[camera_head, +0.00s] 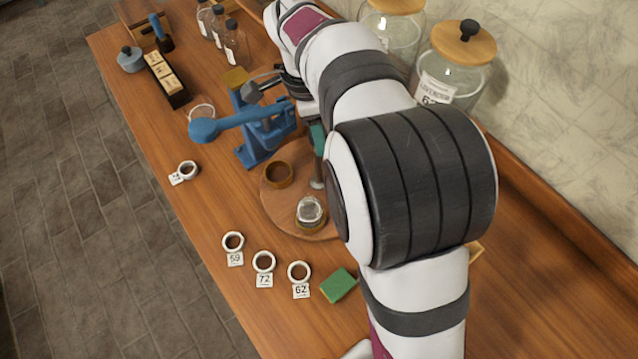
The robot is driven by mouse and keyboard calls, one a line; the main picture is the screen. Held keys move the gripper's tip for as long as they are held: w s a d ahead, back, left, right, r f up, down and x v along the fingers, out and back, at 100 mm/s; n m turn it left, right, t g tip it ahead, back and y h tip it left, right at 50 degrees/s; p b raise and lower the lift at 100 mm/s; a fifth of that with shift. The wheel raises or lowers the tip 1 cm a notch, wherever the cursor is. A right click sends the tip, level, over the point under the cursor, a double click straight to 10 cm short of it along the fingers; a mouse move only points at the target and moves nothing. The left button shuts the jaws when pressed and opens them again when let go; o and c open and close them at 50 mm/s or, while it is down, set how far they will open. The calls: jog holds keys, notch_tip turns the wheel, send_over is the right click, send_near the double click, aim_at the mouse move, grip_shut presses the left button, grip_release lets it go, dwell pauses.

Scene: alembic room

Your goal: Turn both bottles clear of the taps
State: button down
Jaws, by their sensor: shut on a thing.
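Several clear bottles with dark caps and white labels, among them a front one (236,46), stand upright in a row at the back left of the bench. I cannot tell which two are the task's bottles, and I see no clear taps. My gripper (281,84) is partly hidden by my arm, above and behind the blue lever press (262,125). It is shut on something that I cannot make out. A grey piece (262,86) shows beside it, at the top of the press. A teal and grey post (318,150) stands partly hidden behind my arm.
A round wooden board (275,208) holds a brown ring (277,174) and a small glass jar (310,211). Numbered white rings (264,262) and a green sponge (339,285) lie in front. Large glass jars (455,65) stand by the wall.

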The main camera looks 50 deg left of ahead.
jog(key=m, duration=0.4)
jog(key=shift+d+f+h, duration=0.1)
jog(key=shift+h, duration=0.2)
jog(key=shift+s+m+g, duration=0.15)
jog(key=shift+m+g, duration=0.15)
jog(key=shift+m, duration=1.9)
jog(key=m, duration=0.4)
jog(key=shift+g, duration=0.4)
jog(key=m, duration=0.6)
jog(key=shift+g, duration=0.3)
grip_release()
